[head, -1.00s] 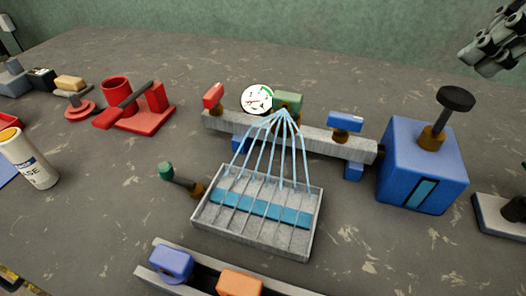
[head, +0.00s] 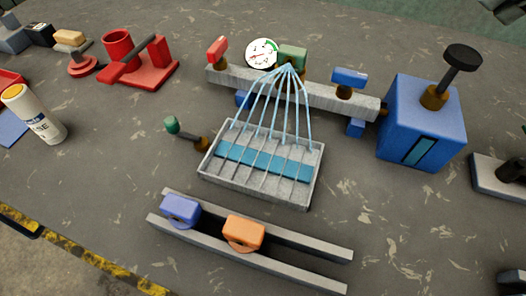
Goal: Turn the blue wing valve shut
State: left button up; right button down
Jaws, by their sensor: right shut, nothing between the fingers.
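The blue wing valve (head: 350,78) sits on top of the right part of a grey bar-shaped manifold (head: 320,97). Its wing is a blue block on a brown stem, lying roughly along the bar. My right gripper (head: 508,10) shows only in part at the top right corner, far from the valve; it is shut and empty. My left gripper is out of view. Thin light-blue streams arc from near the manifold's middle into a grey slotted tray (head: 258,192).
A red wing (head: 217,50), a gauge (head: 261,54) and a green block (head: 293,60) are on the manifold. A blue box (head: 425,115) with a tall black knob (head: 462,58) stands right. A rail holds purple-blue (head: 180,211) and orange (head: 244,232) pieces. Free table lies right of the tray.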

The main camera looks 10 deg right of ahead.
aim_at(347, 79)
jog(key=k+j, duration=0.55)
jog(key=j, duration=0.2)
jog(key=k+j, duration=0.6)
jog(key=j, duration=0.1)
